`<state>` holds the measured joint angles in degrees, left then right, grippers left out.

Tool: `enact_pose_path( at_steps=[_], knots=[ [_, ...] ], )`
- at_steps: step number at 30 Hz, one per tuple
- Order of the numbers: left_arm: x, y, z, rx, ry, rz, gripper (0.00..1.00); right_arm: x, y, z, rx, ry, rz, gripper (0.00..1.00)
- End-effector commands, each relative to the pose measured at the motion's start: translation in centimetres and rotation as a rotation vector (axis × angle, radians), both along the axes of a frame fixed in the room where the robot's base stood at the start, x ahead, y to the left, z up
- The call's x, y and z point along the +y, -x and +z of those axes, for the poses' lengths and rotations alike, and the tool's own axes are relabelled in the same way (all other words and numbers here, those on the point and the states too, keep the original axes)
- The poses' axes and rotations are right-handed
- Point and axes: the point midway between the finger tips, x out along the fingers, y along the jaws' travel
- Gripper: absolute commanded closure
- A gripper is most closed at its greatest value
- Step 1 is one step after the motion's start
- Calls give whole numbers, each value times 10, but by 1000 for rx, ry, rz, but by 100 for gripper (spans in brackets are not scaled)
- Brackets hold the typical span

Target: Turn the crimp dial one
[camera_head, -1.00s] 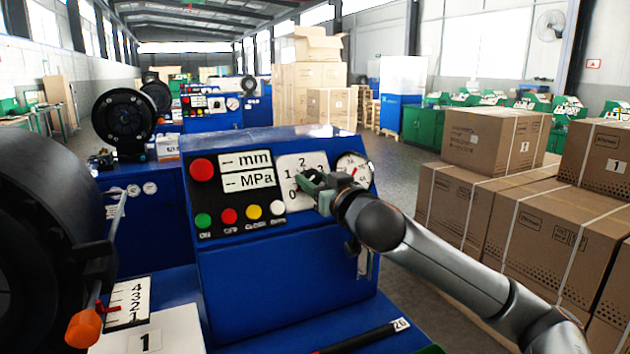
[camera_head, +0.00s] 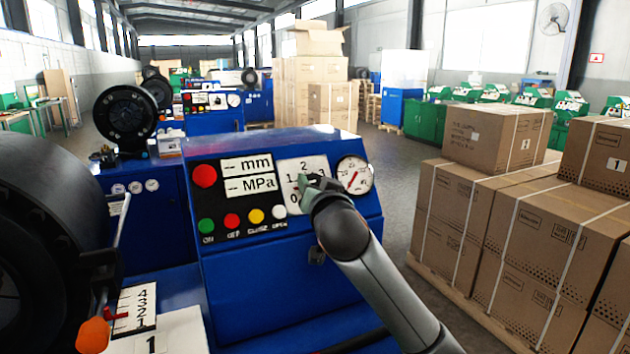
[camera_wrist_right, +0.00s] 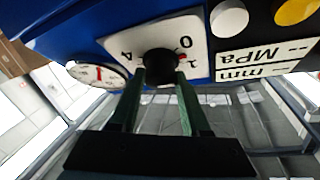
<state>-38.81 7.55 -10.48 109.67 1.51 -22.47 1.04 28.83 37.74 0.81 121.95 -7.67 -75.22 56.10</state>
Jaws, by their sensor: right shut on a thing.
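The crimp dial is a black knob (camera_wrist_right: 158,66) on a white plate (camera_head: 290,168) with numbers, on the sloped face of the blue control box (camera_head: 330,235). In the right wrist view the plate shows a 0 and a 4. My right gripper (camera_wrist_right: 160,80) has its two green fingers on either side of the knob, shut on it. In the head view my right gripper (camera_head: 312,183) and wrist cover most of the knob and the right part of the plate. My left gripper is not in view.
A round gauge (camera_head: 355,174) sits just right of the dial. A red button (camera_head: 204,176) and several coloured buttons are to its left. A large black crimper head (camera_head: 40,220) stands at the left. Stacked boxes (camera_head: 540,235) stand at the right.

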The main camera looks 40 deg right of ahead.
Motion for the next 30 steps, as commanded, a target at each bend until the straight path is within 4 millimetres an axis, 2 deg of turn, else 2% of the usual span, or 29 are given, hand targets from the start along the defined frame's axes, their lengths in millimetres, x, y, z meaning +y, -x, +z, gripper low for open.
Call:
enact_pose_path(
  at_steps=[19, 20, 27, 30],
  knots=[
    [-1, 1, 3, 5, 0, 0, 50, 0, 0, -1, -16, -56, -41, 100],
    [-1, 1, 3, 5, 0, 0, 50, 0, 0, -1, -16, -56, -41, 52],
    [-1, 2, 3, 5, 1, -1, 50, 0, 0, 0, -17, -55, -40, 26],
    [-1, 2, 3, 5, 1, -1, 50, 0, 0, 0, -17, -55, -39, 24]
  ],
)
